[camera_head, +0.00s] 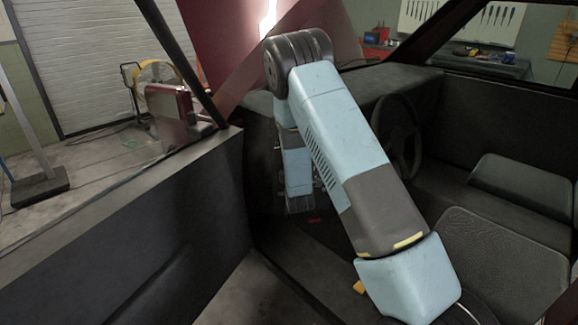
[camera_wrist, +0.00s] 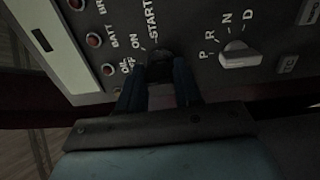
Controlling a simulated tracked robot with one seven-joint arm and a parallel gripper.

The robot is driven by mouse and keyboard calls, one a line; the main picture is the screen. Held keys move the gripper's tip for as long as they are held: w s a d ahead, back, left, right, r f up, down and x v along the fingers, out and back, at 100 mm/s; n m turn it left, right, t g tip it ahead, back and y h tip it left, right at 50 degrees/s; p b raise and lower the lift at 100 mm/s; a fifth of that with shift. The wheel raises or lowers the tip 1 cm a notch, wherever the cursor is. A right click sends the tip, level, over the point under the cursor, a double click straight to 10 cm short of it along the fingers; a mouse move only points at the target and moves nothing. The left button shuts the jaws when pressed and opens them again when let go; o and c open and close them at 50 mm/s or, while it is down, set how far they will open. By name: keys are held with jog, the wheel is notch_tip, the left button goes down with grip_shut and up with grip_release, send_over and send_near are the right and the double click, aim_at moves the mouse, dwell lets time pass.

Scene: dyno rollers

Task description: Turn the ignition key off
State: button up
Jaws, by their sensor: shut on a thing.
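In the wrist view, my gripper (camera_wrist: 159,80) has its two blue-grey fingers at the lower edge of a dark control panel (camera_wrist: 190,20). They are shut on the dark ignition key (camera_wrist: 160,66), just below the labels ON and START. Another label beside ON, probably OFF, is partly hard to read. The key is mostly hidden between the fingers, and I cannot tell which label it points to. In the head view, my arm reaches into the car and the fingers and key are hidden or too dark to make out.
A pale selector knob (camera_wrist: 238,55) marked P, R, N, D sits right of the key. Several red indicator lights (camera_wrist: 93,40) line the panel's left. In the head view, the steering wheel (camera_head: 401,138) is right of my arm, with a dark seat (camera_head: 500,255) below.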

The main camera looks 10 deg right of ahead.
jog(key=o, duration=0.7)
jog(key=shift+s+a+f, duration=0.15)
jog(key=shift+a+f, duration=0.05)
jog(key=shift+f, duration=0.1)
jog(key=o, duration=0.3)
jog(key=shift+d+r, duration=0.1)
jog(key=shift+r, duration=0.05)
jog(key=shift+o, duration=0.2)
jog(key=s, duration=1.3)
jog(key=shift+s+d, duration=0.2)
jog(key=shift+s, duration=0.1)
